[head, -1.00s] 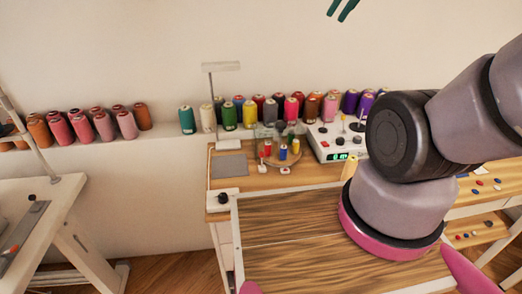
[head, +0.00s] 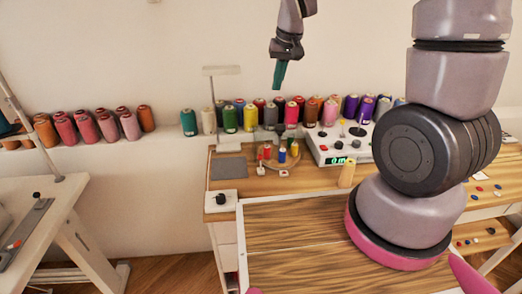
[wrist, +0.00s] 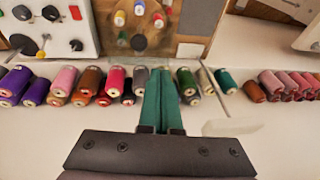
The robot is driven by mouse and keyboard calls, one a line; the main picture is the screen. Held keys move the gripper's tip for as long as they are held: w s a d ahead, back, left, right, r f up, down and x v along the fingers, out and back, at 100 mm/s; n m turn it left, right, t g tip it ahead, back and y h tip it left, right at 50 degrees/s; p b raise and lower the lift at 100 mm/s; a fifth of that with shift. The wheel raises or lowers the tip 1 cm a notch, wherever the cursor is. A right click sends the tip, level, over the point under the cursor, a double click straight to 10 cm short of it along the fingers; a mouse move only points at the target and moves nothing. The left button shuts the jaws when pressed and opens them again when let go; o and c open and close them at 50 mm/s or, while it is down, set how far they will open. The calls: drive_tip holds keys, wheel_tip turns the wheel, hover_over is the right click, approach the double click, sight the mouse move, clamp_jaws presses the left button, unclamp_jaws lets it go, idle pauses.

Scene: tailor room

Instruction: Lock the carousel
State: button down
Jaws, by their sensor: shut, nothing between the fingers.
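The carousel (head: 291,164) is a round wooden disc with small coloured spools, on the wooden table below and in front of the wall shelf. It also shows at the top of the wrist view (wrist: 163,42). Small white blocks with red parts, one of them the front block (head: 284,173), sit at its front edge; which part locks it I cannot tell. My gripper (head: 278,86) has green fingers, points down and is shut and empty. It hangs in the air well above the carousel, touching nothing. In the wrist view its fingers (wrist: 161,75) lie together.
A white control box (head: 335,157) with knobs and a green display stands right of the carousel. A row of thread cones (head: 230,118) lines the shelf behind. A thin lamp stand (head: 211,95) rises at left. A black knob (head: 221,198) sits on the table's left corner.

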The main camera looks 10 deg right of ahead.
drive_tip(key=a+f+n, duration=0.1)
drive_tip(key=a+f, duration=0.1)
drive_tip(key=f, duration=0.5)
drive_tip(key=a+f+n+g, duration=0.1)
drive_tip(key=a+f, duration=0.1)
drive_tip(key=f, duration=0.6)
drive_tip(key=shift+w+a+h, duration=0.2)
drive_tip(key=shift+a+h, duration=0.1)
drive_tip(key=shift+a, duration=0.1)
drive_tip(key=f, duration=0.3)
drive_tip(key=w+f, duration=0.1)
drive_tip(key=f, duration=0.6)
drive_tip(key=shift+w+a, duration=0.15)
drive_tip(key=shift+a, duration=0.15)
drive_tip(key=shift+r, duration=0.1)
